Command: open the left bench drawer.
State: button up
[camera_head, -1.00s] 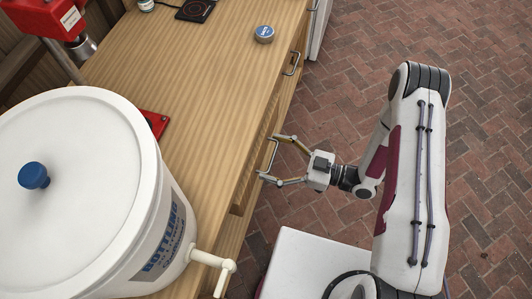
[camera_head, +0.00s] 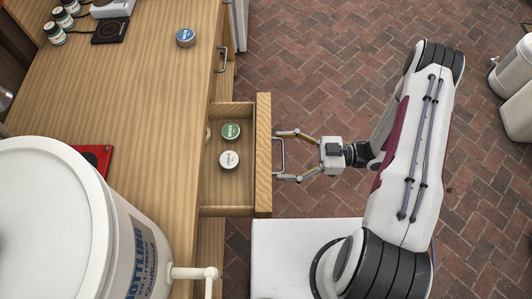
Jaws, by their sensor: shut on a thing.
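The left bench drawer (camera_head: 264,190) is pulled out from the wooden bench, and its inside shows. A green-lidded tin (camera_head: 231,131) and a white-lidded tin (camera_head: 229,160) lie in it. My gripper (camera_head: 279,156) is at the drawer's front, its two fingers on either side of the metal bar handle (camera_head: 283,155). It is shut on the handle.
The bench top (camera_head: 140,85) holds a large white bottling bucket (camera_head: 50,220) with a spigot (camera_head: 195,273), a blue-lidded tin (camera_head: 186,38), a black scale (camera_head: 110,30) and several small bottles. Another drawer handle (camera_head: 222,60) is farther back. Brick floor (camera_head: 330,60) lies open to the right.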

jog(key=d, duration=1)
jog(key=shift+s, duration=0.15)
jog(key=shift+d, duration=0.1)
jog(key=o, duration=1.3)
jog(key=shift+d, duration=6)
